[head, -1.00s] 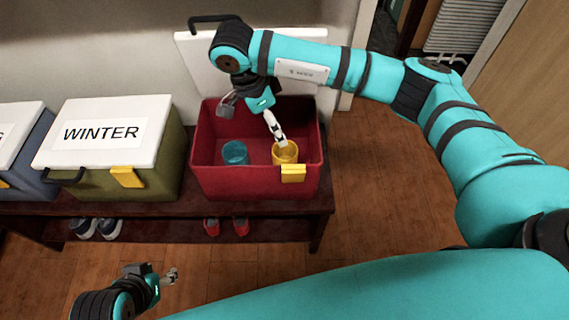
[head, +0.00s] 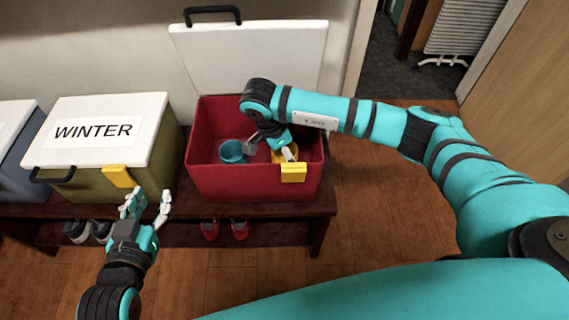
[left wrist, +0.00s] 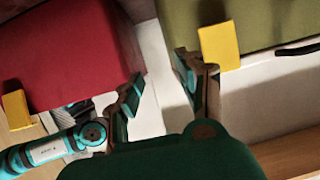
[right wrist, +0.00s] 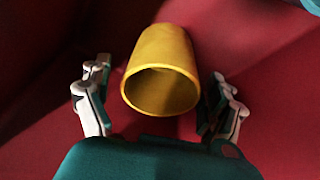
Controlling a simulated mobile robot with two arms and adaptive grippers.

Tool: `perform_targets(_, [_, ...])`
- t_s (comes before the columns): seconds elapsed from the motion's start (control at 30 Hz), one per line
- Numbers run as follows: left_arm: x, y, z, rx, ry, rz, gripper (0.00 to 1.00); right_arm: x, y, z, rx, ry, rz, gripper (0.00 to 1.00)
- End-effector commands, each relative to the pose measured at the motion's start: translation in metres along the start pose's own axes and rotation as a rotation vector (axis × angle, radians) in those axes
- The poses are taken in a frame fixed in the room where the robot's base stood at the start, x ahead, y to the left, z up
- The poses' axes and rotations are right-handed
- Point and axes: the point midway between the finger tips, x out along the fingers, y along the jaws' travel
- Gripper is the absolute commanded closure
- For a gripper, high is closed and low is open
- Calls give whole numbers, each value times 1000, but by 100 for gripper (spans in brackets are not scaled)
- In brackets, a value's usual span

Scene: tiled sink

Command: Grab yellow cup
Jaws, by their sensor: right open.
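The yellow cup (right wrist: 162,70) is inside the red box (head: 240,183), toward its right side. In the right wrist view it lies between the spread fingers of my right gripper (right wrist: 160,105), its open mouth facing the gripper, with a gap on each side. In the head view my right arm reaches down into the box and mostly covers the cup (head: 279,156). My left gripper (head: 149,205) is open and empty in front of the olive box; its two fingers also show apart in the left wrist view (left wrist: 160,85).
A teal cup (head: 232,152) stands in the red box, left of the yellow one. The red box's white lid (head: 250,60) is raised behind it. A closed olive box (head: 130,182) labelled WINTER stands to the left. Shoes (head: 225,230) sit on the bench's lower shelf. Open floor lies to the right.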

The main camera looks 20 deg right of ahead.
Motion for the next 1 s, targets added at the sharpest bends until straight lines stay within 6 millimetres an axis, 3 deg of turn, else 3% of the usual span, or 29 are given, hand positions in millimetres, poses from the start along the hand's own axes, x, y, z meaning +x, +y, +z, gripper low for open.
perform_targets(0.2, [3,4,-26,-1,144,8,62,22,0,0,1,-1,-1,9])
perform_targets(0.47, [2,4,-29,-1,159,9,62,23,0,0,0,0,-1,9])
perform_targets(0.93, [2,4,-29,-1,157,9,62,23,0,0,0,0,-1,69])
perform_targets(1.0, [2,4,-29,-1,157,8,62,23,0,0,0,-1,-1,70])
